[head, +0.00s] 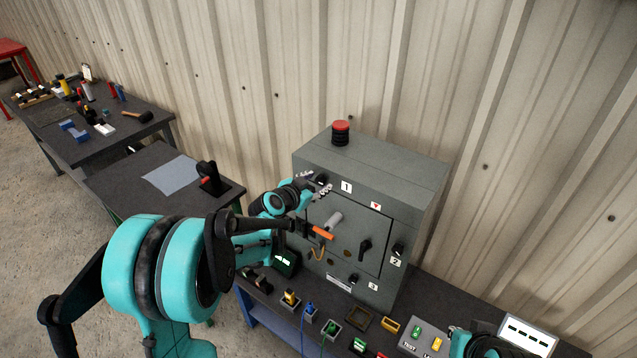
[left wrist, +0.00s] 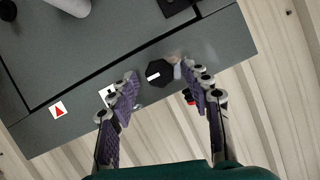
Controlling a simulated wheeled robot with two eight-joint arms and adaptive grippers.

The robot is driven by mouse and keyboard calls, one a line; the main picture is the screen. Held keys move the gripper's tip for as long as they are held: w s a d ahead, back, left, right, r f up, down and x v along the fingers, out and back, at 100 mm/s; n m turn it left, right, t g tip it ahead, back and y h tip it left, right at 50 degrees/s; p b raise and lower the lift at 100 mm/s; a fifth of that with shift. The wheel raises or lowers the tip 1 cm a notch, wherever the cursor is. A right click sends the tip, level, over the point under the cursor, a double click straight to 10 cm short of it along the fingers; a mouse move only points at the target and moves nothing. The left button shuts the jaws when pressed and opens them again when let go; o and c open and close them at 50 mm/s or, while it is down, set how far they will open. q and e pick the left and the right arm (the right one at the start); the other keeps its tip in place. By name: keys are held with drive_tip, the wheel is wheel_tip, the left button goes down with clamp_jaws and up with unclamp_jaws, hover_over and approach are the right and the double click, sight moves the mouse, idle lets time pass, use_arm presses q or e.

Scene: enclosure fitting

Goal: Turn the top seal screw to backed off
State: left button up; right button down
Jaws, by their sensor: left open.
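The grey enclosure (head: 420,185) stands on the bench against the wall. The top seal screw is a black faceted knob (left wrist: 160,74) with a white mark, beside the label "1" (head: 346,187) near the enclosure's upper edge. In the left wrist view the white mark lies nearly level, slightly tilted. My left gripper (left wrist: 160,82) is open, with one finger on each side of the knob; I cannot tell whether either finger touches it. In the head view my left gripper (head: 322,188) is at the upper left of the enclosure's front and hides much of the knob.
A red button (head: 341,132) stands on top of the enclosure. Other black knobs sit by labels "2" (head: 396,261) and "3" (head: 373,286). A grey door handle (head: 333,220) and an orange-ended part (head: 322,233) lie below my gripper. Small parts crowd the bench in front.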

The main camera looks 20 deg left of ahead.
use_arm(q)
drive_tip(key=shift+w+d+f, duration=0.1)
drive_tip(key=shift+w+f, duration=0.1)
drive_tip(key=shift+w, duration=0.35)
drive_tip(key=shift+c, duration=0.4)
clamp_jaws()
